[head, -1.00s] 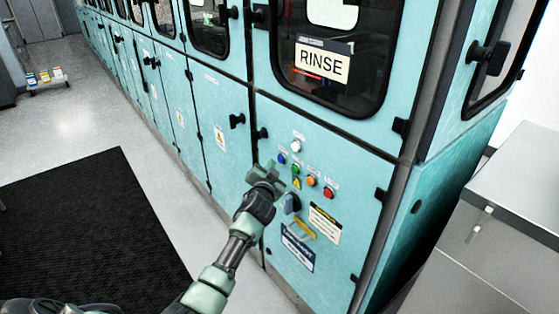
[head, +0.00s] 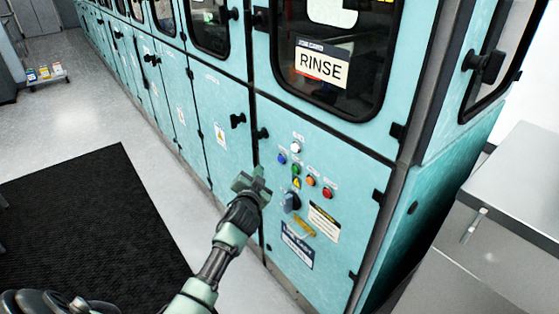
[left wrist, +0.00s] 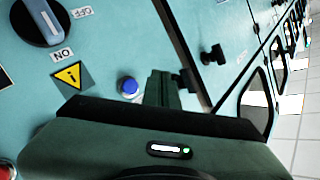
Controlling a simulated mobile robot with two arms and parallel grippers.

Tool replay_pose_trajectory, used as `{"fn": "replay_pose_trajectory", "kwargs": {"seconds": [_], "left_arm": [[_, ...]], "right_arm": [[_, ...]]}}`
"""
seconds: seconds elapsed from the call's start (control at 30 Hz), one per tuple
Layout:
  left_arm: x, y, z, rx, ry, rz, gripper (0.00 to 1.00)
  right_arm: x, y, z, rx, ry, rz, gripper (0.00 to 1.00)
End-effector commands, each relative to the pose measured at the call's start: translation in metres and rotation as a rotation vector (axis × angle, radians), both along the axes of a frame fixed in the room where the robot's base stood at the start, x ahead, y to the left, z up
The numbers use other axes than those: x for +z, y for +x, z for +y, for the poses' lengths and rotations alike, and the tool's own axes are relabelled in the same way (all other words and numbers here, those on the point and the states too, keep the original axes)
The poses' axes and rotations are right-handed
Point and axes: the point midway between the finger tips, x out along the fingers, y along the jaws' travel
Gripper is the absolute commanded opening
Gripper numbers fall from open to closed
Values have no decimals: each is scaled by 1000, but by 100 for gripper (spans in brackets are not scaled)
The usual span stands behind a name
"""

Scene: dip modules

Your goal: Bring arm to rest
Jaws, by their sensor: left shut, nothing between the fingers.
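My left gripper (head: 257,180) is in front of the teal machine's control panel in the head view, just left of the buttons. It is shut and empty. The left wrist view shows the gripper body (left wrist: 160,140) with its fingers (left wrist: 162,88) close together, pointing toward the panel. The panel (head: 270,230) has a white, a blue (head: 282,159), a green, an orange and a red button (head: 327,193), and a dark rotary switch (head: 291,201). In the left wrist view the blue button (left wrist: 128,86) is beside the fingers, and the rotary switch (left wrist: 38,18) is at upper left. My right gripper is not in view.
The teal machine with a RINSE sign (head: 322,64) runs along the right and back. Black door handles (head: 237,120) stick out from it. A black mat (head: 90,220) lies on the left floor. A grey metal cabinet (head: 510,190) stands at right. Pale floor between is clear.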

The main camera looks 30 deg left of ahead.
Motion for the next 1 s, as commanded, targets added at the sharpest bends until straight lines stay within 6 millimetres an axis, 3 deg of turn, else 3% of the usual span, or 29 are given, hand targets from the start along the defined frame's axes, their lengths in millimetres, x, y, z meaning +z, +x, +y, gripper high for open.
{"fn": "replay_pose_trajectory", "kwargs": {"seconds": [0.4, 0.53, 0.67, 0.77, 0.87, 1.0], "left_arm": [[-1, 0, 0, 0, -1, 1, 0], [-25, -5, -6, -10, -17, 39, 0], [-92, -23, -23, -38, -68, 145, 0], [-161, -50, -42, -61, -125, 256, 0], [-227, -87, -61, -80, -182, 369, 0], [-311, -151, -88, -95, -259, 522, 0]], "right_arm": [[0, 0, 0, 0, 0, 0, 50], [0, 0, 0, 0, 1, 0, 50], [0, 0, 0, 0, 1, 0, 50], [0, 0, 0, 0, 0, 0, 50], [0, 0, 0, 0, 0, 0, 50], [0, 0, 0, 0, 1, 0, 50]]}}
